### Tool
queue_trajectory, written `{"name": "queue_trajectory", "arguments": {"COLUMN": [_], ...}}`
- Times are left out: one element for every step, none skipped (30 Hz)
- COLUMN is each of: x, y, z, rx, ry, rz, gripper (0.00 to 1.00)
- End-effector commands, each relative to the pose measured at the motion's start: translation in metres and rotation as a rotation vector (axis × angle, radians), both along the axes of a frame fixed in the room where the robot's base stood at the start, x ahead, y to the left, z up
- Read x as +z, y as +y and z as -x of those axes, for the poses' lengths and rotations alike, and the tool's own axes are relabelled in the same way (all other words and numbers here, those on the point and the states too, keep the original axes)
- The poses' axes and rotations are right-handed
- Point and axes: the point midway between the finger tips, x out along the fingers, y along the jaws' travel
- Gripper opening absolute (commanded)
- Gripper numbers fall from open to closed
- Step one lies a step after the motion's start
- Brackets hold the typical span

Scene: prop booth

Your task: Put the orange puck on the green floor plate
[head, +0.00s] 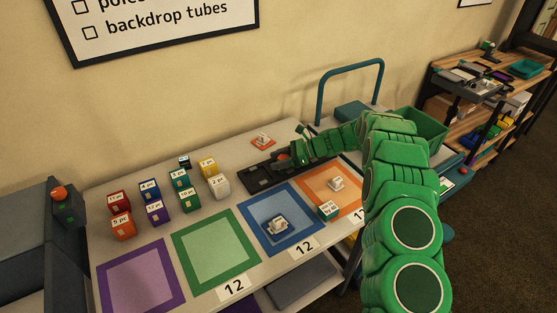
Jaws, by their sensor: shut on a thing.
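My gripper (284,160) is at the back of the table, over a dark tray, with my arm reaching in from the right. It is shut on a small orange piece (283,156), which looks like the orange puck; the fingers hide most of it. I cannot tell whether the puck still touches the tray. The green floor plate (181,240) is a dark-green-bordered square with a paler middle, lying at the table's front, left of the blue plate. Its surface is bare. My gripper is behind it and to the right, well apart from it.
A purple plate (112,262) is bare; a blue plate (311,243) and an orange plate (319,170) carry small items. Several labelled blocks (185,180) stand behind the green plate. The dark tray (256,180) lies under my gripper. A teal rail (350,68) stands behind my arm.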

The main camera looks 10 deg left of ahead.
Motion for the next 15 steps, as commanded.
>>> {"name": "queue_trajectory", "arguments": {"x": [0.0001, 0.0001, -0.0002, -0.0008, -0.0015, -0.0024, -0.0032, -0.0027, -0.0027, -0.0027, -0.0027, -0.0027, -0.0028, -0.0029, -0.0029], "y": [-0.0001, 0.0, 0.0, 0.0, 0.0001, 0.0001, 0.0001, 0.0001, 0.0, 0.0, 0.0, 0.0, 0.0, -0.0001, -0.0001], "z": [0.0, -0.0001, -0.0001, -0.0001, 0.0, 0.0, 0.0, -0.0001, 0.0, 0.0, -0.0001, -0.0001, -0.0001, -0.0001, -0.0001], "rx": [0.0, 0.0, 0.0, 0.0, 0.0, 0.0, 0.0, 0.0, 0.0, 0.0, 0.0, 0.0, 0.0, 0.0, 0.0], "ry": [0.0, 0.0, 0.0, 0.0, 0.0, 0.0, 0.0, 0.0, 0.0, 0.0, 0.0, 0.0, 0.0, 0.0, 0.0], "rz": [0.0, 0.0, 0.0, 0.0, 0.0, 0.0, 0.0, 0.0, 0.0, 0.0, 0.0, 0.0, 0.0, 0.0, 0.0], "gripper": [0.21, 0.21, 0.21, 0.21, 0.21, 0.21, 0.21, 0.57, 0.63, 0.68, 0.72, 0.78, 0.78, 0.78, 0.78]}}
